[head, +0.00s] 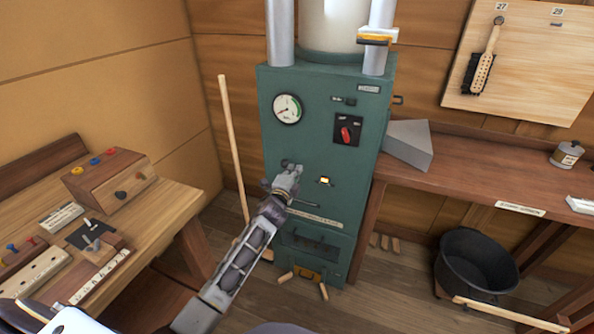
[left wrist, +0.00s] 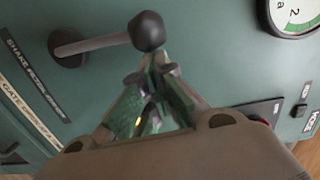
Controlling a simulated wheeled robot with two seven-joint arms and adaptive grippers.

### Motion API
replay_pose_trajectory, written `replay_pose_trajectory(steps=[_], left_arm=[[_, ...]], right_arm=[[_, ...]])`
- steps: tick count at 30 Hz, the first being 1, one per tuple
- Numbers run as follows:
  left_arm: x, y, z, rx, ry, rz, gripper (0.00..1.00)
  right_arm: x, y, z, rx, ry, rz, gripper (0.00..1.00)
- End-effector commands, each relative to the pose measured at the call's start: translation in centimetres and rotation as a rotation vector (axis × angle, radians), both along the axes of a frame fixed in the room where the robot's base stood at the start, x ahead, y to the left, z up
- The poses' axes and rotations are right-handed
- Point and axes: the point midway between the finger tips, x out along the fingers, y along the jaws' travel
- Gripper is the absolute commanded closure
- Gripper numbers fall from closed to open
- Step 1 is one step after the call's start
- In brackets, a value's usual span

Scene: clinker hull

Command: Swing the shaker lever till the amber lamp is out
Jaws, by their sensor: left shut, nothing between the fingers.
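The green cabinet (head: 345,110) stands in the middle of the head view. My left gripper (head: 290,170) is in front of its face, with its fingers shut and empty. In the left wrist view, the shaker lever is a grey rod with a black ball knob (left wrist: 147,31). The shut fingertips (left wrist: 155,72) are close by the knob; I cannot tell whether they touch it. In the head view my gripper hides most of the lever. The amber lamp (head: 325,181) is lit, right of my gripper. My right gripper is not in view.
A round gauge (head: 287,109) and a red switch (head: 346,132) are on the cabinet face. A wooden pole (head: 233,150) leans left of it. A bench with small parts (head: 165,205) stands at left. A black bucket (head: 475,262) is on the floor at right.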

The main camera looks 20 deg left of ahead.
Motion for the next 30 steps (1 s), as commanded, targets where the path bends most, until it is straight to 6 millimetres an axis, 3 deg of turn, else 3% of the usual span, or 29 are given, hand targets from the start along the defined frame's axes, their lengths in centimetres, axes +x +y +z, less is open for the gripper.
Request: replay_pose_trajectory(steps=[11,30], left_arm=[[0.1,2.0,0.7,-0.133,0.006,0.002,1.00],[0.2,6.8,1.0,-0.475,0.018,0.002,1.00]], right_arm=[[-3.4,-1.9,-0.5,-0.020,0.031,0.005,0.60],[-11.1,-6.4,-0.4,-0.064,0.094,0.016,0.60]])
